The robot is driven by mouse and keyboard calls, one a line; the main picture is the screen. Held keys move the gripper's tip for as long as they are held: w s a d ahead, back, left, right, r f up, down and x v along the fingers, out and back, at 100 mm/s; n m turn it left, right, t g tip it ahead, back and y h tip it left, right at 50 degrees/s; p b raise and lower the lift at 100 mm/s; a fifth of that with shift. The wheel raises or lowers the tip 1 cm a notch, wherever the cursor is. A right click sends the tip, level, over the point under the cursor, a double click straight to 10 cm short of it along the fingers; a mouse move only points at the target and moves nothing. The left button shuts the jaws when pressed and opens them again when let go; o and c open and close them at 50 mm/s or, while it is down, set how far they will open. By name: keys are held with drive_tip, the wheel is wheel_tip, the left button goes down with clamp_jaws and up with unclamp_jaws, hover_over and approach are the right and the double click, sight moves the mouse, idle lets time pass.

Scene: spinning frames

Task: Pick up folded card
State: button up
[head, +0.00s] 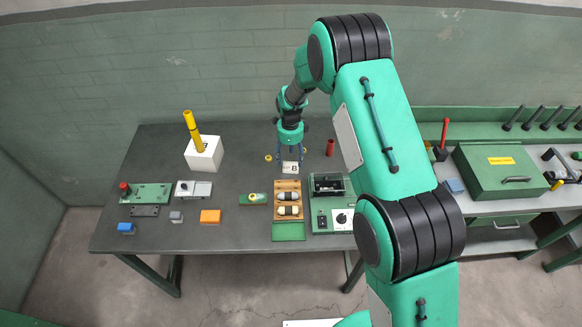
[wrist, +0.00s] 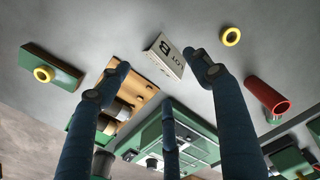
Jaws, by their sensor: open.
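The folded card (head: 290,167) is small and white, with "LOT B" printed on it. It stands on the dark table behind the wooden tray. In the wrist view the card (wrist: 164,59) lies between the tips of my spread fingers and a little beyond them. My gripper (head: 291,153) is open and empty, pointing down right above the card. In the wrist view my gripper (wrist: 158,74) shows three dark fingers, apart from each other. I see no finger touching the card, though the exact gap is hard to judge.
A yellow ring (wrist: 230,36) and a red cup (wrist: 267,96) lie near the card. The wooden tray (head: 288,185) with pale bobbins and a green machine (head: 323,206) stand in front. A white block with a yellow rod (head: 204,153) stands left. The table between is clear.

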sight(291, 166)
drive_tip(key=shift+f, duration=0.1)
drive_tip(key=shift+d+f+p, duration=0.1)
drive_tip(key=shift+f+p, duration=0.3)
drive_tip(key=shift+f, duration=2.1)
drive_tip(key=c, duration=0.8)
drive_tip(key=shift+c, duration=0.2)
